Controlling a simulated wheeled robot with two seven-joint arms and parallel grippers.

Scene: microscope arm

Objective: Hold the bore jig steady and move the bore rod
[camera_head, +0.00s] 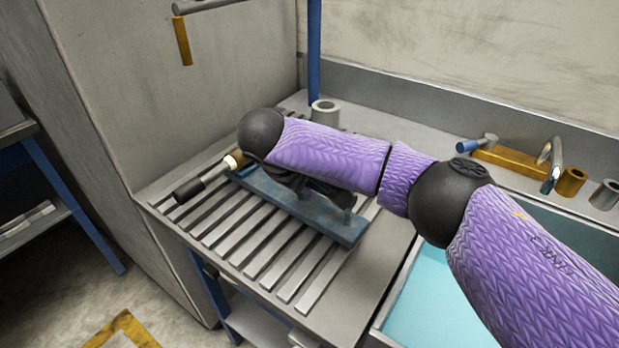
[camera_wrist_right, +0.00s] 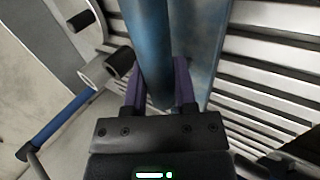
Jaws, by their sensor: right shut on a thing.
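The blue bore jig (camera_head: 300,210) lies on the slatted bench top, partly under my right arm. What seems to be the bore rod (camera_head: 190,190), with a black end and a white-and-brown collar, sticks out past the jig's left end. How far it sits in the jig is hidden. My right gripper (camera_head: 325,190) is mostly hidden under its purple-sleeved arm in the head view. In the right wrist view the right gripper (camera_wrist_right: 160,78) has its two purple fingers shut on either side of a blue bar of the jig (camera_wrist_right: 148,35). My left gripper is not in view.
The slatted bench top (camera_head: 225,222) is bare in front of the jig. A grey hollow cylinder (camera_head: 325,114) stands behind my arm. A wooden block (camera_head: 510,160) and small metal cylinders stand on the back right ledge. A light blue basin (camera_head: 435,300) is at lower right.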

